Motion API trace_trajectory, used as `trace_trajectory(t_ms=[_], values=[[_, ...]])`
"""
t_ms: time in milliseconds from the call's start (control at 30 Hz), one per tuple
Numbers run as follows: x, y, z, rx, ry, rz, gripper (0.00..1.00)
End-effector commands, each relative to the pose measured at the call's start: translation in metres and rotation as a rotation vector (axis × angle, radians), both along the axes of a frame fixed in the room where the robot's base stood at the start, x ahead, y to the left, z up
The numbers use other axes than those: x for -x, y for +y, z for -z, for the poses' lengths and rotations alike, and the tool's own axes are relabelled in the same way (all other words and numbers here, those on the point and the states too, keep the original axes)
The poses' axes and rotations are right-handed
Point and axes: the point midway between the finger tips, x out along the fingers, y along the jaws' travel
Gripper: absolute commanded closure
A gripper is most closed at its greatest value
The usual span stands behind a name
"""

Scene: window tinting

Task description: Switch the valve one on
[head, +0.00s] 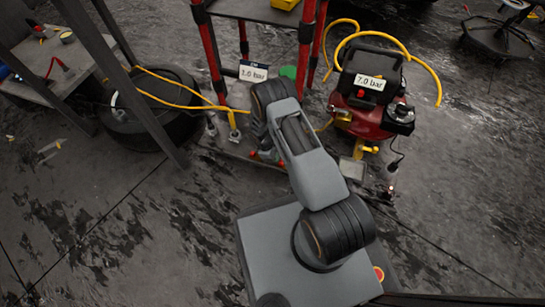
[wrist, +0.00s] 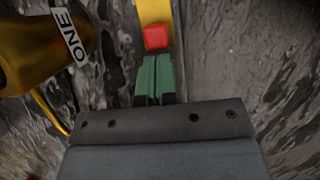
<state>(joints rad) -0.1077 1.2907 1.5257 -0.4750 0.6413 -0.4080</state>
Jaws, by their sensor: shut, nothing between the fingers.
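In the wrist view, a brass-coloured valve body (wrist: 40,48) with a white label reading ONE (wrist: 72,34) is at the upper left. A yellow lever (wrist: 153,10) with a red end (wrist: 156,37) comes down from the top edge, right of the label. My gripper (wrist: 154,60) is shut and empty, its green fingers pressed together just below the red end. Whether they touch it I cannot tell. In the head view my arm reaches up toward a red-posted rack, and its fingers cannot be made out there.
The rack (head: 304,55) carries a 1.0 bar sign (head: 253,72). A red compressor (head: 362,118) with a 7.0 bar sign (head: 369,82) and yellow hose (head: 430,75) stands to its right. A tyre (head: 150,125) and a table (head: 65,75) are at left. Open floor (head: 90,220) lies lower left.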

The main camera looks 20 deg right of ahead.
Motion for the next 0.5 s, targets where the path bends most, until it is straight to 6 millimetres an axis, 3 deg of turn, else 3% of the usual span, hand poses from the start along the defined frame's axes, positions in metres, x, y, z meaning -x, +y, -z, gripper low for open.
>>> trace_trajectory(t_ms=[200,500], values=[[0.001,-0.002,-0.001,0.0,0.001,0.001,1.0],[0.022,-0.03,-0.001,0.002,0.002,0.001,1.0]])
